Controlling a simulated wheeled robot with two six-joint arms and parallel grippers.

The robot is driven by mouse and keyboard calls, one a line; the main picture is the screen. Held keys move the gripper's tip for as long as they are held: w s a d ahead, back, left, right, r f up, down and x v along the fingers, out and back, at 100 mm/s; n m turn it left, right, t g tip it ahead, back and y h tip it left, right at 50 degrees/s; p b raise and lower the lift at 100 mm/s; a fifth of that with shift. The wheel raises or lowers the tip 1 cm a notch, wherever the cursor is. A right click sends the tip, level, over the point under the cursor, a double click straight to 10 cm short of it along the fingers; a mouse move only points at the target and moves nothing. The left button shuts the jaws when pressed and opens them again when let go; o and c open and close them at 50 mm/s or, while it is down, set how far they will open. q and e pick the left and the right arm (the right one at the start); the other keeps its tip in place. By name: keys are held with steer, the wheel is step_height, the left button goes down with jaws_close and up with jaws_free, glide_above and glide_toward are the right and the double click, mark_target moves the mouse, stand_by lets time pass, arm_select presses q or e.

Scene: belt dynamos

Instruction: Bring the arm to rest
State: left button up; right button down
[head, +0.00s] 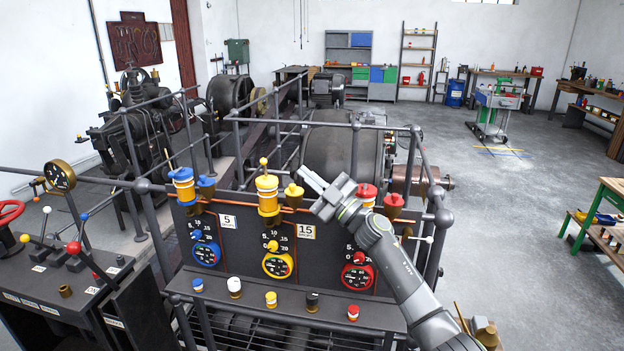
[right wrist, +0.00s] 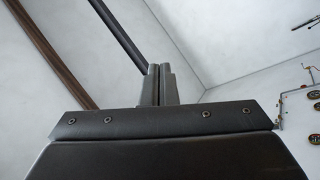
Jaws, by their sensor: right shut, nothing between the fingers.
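My right arm (head: 398,275) comes up from the lower right in the head view. My right gripper (head: 308,177) is raised in front of the top of the dark gauge panel (head: 318,268), between the yellow and red fittings. Its fingers point up and to the left. In the right wrist view the two fingers (right wrist: 158,84) stand together, shut and empty, against the white wall and ceiling. Whether the gripper touches anything on the panel is hard to tell. My left gripper is not in view.
The panel carries blue (head: 205,252), yellow (head: 277,264) and red (head: 357,276) gauges. Small capped pots line its front shelf (head: 290,310). A lever console (head: 60,290) stands at left. Railings and machines fill the space behind. Open floor (head: 510,220) lies to the right, before a green-framed bench (head: 598,205).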

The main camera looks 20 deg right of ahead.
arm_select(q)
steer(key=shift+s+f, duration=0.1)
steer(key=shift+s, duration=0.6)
arm_select(e)
steer(key=shift+s+d, duration=0.1)
steer(key=shift+s, duration=0.2)
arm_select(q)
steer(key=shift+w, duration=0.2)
